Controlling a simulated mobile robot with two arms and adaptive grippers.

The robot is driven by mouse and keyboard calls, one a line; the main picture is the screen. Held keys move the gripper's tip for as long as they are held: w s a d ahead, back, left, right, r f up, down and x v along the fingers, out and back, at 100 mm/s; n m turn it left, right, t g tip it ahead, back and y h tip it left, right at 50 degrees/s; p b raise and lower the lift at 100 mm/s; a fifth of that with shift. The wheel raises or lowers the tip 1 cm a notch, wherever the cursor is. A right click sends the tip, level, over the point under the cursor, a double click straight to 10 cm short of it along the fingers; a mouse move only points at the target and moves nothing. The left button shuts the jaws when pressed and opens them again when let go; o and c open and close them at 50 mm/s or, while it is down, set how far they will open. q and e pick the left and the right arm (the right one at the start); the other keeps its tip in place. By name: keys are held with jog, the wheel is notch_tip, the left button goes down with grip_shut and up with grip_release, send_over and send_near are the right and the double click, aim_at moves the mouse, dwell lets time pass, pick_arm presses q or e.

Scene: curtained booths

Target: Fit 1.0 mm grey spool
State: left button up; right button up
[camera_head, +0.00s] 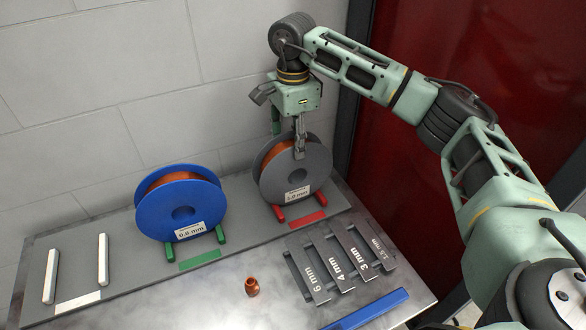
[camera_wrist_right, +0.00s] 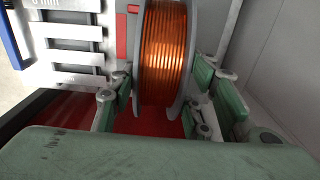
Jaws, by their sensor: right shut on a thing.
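The grey spool (camera_head: 314,163) is wound with copper wire and has a white label reading 1.0 mm. It stands upright at the red rails (camera_head: 320,199), behind a red patch; I cannot tell whether it rests fully on them. My right gripper (camera_head: 299,140) reaches down from above and is shut on the spool, one finger across its front face. In the right wrist view the copper winding (camera_wrist_right: 165,50) shows between the two fingers (camera_wrist_right: 160,92). My left gripper is not in view.
White rails (camera_head: 103,260) at far left are empty. A slotted grey rack (camera_head: 310,270) marked 6 to 1.5 mm, a small copper part (camera_head: 252,287) and a blue bar (camera_head: 367,310) are in front. A wall stands behind.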

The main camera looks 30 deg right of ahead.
grip_shut()
jog(key=shift+w+r, duration=0.15)
